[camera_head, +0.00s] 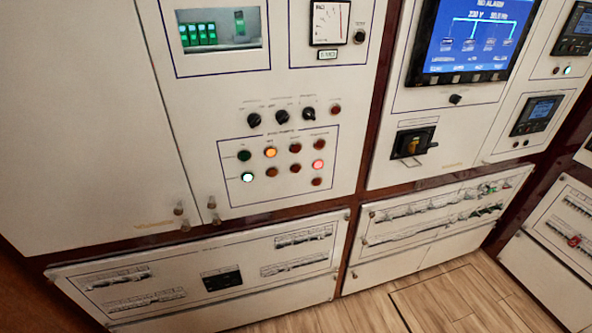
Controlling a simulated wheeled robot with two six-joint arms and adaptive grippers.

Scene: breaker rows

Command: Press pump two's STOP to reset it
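A framed group of round buttons and lamps (281,162) sits on the white cabinet front, left of centre. Its upper row has a dark green one (244,156), a lit amber one (270,153) and red ones to the right. Its lower row has a lit whitish-green one (248,177), a dim orange one (271,172), a dark red one (295,168) and a lit pinkish-red one (318,165). Another red one (316,182) is beneath. The labels are too small to read, so I cannot tell which is pump two's STOP. Neither gripper shows.
Three black rotary knobs (282,117) and a red lamp (335,109) sit above the group. A blue screen (470,38) reading "NO ALARM" is upper right, above a black-and-yellow rotary switch (412,143). Breaker panels (215,275) run along the bottom. Wooden floor (440,300) lies bare at lower right.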

